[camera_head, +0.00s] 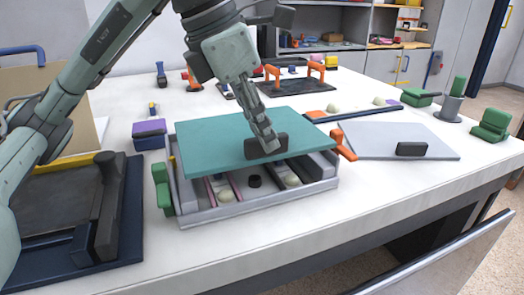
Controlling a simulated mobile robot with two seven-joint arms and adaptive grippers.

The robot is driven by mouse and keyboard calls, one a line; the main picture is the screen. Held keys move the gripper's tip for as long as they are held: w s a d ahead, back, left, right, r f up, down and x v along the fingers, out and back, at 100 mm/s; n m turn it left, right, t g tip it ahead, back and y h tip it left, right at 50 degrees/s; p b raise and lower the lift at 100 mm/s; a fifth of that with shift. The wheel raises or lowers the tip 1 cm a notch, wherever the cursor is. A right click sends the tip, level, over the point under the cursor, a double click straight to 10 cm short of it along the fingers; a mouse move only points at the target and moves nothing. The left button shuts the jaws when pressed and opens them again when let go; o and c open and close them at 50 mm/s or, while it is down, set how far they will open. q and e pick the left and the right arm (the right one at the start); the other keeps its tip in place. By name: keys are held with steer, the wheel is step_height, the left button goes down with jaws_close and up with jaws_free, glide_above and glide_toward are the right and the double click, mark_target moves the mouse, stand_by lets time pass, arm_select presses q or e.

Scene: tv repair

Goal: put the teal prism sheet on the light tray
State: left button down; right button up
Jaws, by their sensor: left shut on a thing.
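The teal prism sheet (215,140) is a flat panel with a dark grip block (281,146) near its front edge. My left gripper (266,147) is shut on that block from above. The sheet is over the back part of the light tray (262,206), a shallow grey frame. The tray's front interior shows below the sheet's front edge, with pale domes, a black knob and pinkish strips. I cannot tell whether the sheet touches the tray; the sheet hides the tray's back. My right gripper is not in view.
A green clamp (162,188) is at the tray's left side and an orange clamp (343,146) at its right. A pale panel with a dark block (385,136) lies to the right. A dark navy tray (125,240) stands at left. The table front is clear.

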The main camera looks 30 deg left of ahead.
mark_target(263, 155)
arm_select(q)
step_height(263, 155, down, 4)
steer(key=shift+r, duration=0.25)
steer(key=shift+f, duration=0.15)
steer(key=shift+f+b, duration=0.15)
steer(key=shift+b, duration=0.2)
steer(key=c, duration=1.5)
jaws_free()
steer(key=shift+c, duration=0.2)
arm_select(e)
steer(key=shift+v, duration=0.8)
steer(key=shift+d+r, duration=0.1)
